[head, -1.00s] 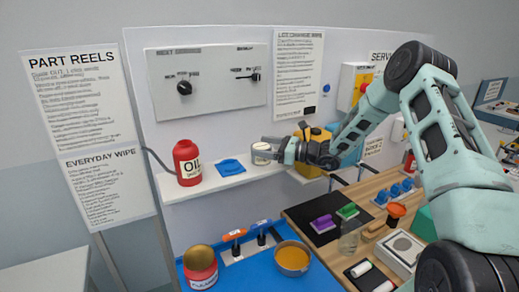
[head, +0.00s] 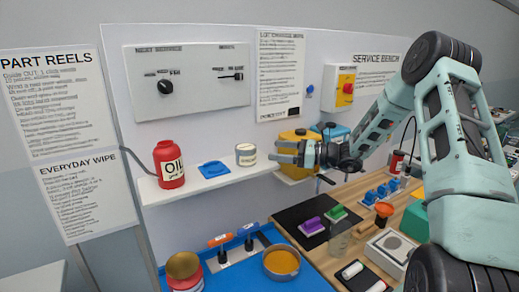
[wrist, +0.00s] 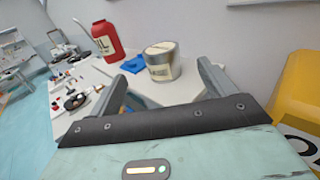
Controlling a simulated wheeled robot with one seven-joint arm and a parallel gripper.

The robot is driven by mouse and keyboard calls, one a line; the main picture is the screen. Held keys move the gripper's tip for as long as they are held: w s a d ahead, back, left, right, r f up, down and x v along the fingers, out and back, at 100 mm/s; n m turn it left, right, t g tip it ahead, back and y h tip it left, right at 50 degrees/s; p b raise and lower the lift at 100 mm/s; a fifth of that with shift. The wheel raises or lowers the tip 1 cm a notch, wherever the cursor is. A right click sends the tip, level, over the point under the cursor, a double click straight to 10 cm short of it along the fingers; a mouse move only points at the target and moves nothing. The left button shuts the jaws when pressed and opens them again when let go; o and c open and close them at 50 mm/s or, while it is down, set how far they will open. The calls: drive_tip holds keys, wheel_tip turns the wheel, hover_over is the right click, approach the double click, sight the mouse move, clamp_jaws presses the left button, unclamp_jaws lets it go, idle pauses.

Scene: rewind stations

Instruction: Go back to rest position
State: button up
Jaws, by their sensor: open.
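My gripper (head: 278,152) is open and empty, level with the white wall shelf (head: 205,187) at its right end. A small grey tin with a cream label (head: 246,155) stands upright on the shelf, just left of my fingertips and apart from them. In the wrist view the tin (wrist: 162,62) shows ahead, between the lines of the two spread fingers. My arm reaches in from the right of the head view.
A red oil bottle (head: 169,165) and a blue cloth (head: 214,169) are on the shelf, left of the tin. A yellow container (head: 299,138) is close behind my gripper. Below are a blue mat (head: 235,265) and a wooden bench (head: 405,216) with several items.

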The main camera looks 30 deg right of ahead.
drive_tip(key=s+a+f+n+g+h, duration=0.1)
drive_tip(key=s+a+f+n+g, duration=0.1)
drive_tip(key=s+a+n+g, duration=0.4)
drive_tip(key=s+a+f+n+g+h, duration=0.1)
drive_tip(key=s+a+f+n+g, duration=0.25)
drive_tip(key=a, duration=0.35)
drive_tip(key=s+r+n+h, duration=0.2)
drive_tip(key=s+n+h, duration=1.05)
drive_tip(key=n, duration=0.55)
drive_tip(key=s+a+f+n+g+y+b, duration=0.1)
drive_tip(key=s+a+f+n+b, duration=0.2)
drive_tip(key=s+a, duration=0.4)
drive_tip(key=s+a+f+n+g+y+b, duration=0.1)
drive_tip(key=s+a+f+n+g+b, duration=0.1)
drive_tip(key=s+a+f+n+b, duration=0.2)
drive_tip(key=s+a+f+b, duration=0.1)
drive_tip(key=s+a+b, duration=0.2)
drive_tip(key=a, duration=0.4)
drive_tip(key=shift+s, duration=0.4)
